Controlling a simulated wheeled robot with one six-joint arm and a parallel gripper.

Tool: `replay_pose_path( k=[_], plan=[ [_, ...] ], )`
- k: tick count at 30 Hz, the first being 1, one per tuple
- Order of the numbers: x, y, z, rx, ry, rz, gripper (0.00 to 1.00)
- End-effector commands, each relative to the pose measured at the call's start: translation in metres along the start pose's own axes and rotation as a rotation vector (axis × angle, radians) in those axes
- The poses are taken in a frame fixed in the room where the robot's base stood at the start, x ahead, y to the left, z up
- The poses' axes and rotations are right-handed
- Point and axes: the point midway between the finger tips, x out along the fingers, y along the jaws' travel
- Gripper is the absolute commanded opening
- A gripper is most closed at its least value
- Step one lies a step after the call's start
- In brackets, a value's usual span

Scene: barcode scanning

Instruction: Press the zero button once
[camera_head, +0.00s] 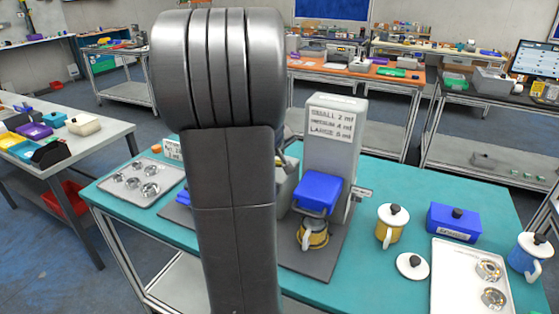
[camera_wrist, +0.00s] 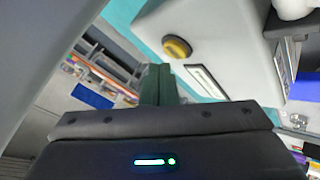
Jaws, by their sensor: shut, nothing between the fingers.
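In the wrist view, a round yellow button (camera_wrist: 177,47) sits on the pale grey face of a device (camera_wrist: 225,30). A white slot-like strip (camera_wrist: 207,83) lies below it to the right. No zero marking is legible, so I cannot tell if this is the zero button. My gripper (camera_wrist: 158,75) is shut and empty, its dark fingers pointing up the picture just below and left of the yellow button. They appear apart from it. In the head view my arm hides the gripper and the button.
On the teal table (camera_head: 385,285), a grey dispenser (camera_head: 332,150) with a blue part (camera_head: 318,195) stands over a yellow mug (camera_head: 312,236). Another yellow mug (camera_head: 391,228), a blue box (camera_head: 454,222), a blue mug (camera_head: 531,257) and a white tray (camera_head: 456,285) stand right. A metal-part tray (camera_head: 143,185) lies left.

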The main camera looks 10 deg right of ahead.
Motion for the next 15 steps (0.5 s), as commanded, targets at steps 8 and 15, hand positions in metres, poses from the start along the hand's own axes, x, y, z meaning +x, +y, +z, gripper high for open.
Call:
replay_pose_path(
  k=[8, 15],
  plan=[
    [-0.004, 0.003, -0.003, 0.0, 0.001, 0.0, 0.0],
    [-0.021, 0.015, -0.016, 0.001, 0.002, 0.0, 0.0]
  ],
)
